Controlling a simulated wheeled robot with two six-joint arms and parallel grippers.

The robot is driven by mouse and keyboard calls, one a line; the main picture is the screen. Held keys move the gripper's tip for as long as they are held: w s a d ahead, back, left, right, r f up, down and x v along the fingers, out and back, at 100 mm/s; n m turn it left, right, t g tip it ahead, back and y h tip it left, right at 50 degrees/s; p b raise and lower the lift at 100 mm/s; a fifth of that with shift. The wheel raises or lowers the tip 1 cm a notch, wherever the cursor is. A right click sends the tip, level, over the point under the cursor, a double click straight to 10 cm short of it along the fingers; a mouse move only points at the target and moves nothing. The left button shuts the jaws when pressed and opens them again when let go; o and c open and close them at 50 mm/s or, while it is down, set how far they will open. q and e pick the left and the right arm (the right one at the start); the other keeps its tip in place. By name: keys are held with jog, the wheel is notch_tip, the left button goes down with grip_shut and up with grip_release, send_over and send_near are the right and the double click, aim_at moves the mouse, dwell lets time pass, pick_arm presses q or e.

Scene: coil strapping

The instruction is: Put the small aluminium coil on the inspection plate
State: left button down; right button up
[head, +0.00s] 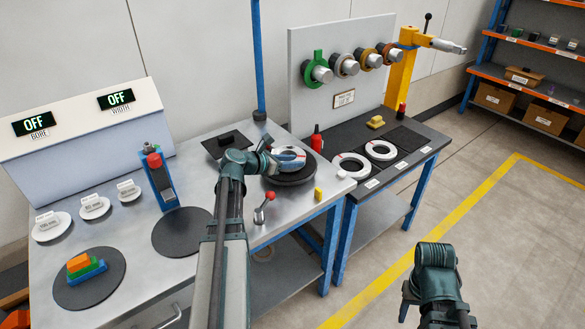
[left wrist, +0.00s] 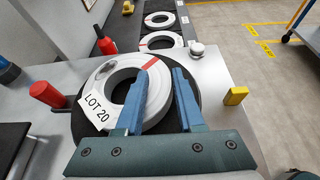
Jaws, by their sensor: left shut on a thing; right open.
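A silver-white coil (head: 297,164) with a red stripe and a LOT 20 tag is over a round black plate (head: 290,180) at the bench's right end. It also shows in the left wrist view (left wrist: 158,98). My left gripper (head: 266,155) is shut on the coil's ring wall, with one blue finger at the bore and the other at the outer side. I cannot tell whether the coil touches the plate. Another round black plate (head: 182,232) lies bare mid-bench. Which plate is the inspection plate is not marked. My right gripper (head: 432,285) is open over the floor, its fingertips largely hidden.
Two white rings (head: 381,150) lie on the dark bench at right, beside a red bottle (head: 316,139). A red-knobbed lever (head: 265,205) and a yellow block (head: 318,194) stand near the round plate. Coloured blocks (head: 85,267) sit on the left disc.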

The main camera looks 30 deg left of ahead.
pick_arm(q)
jog(key=shift+f, duration=0.1)
jog(key=c, duration=0.5)
grip_release()
jog(key=shift+f, duration=0.1)
jog(key=shift+r, duration=0.2)
jog(key=p+v, duration=0.5)
jog(key=v, duration=0.7)
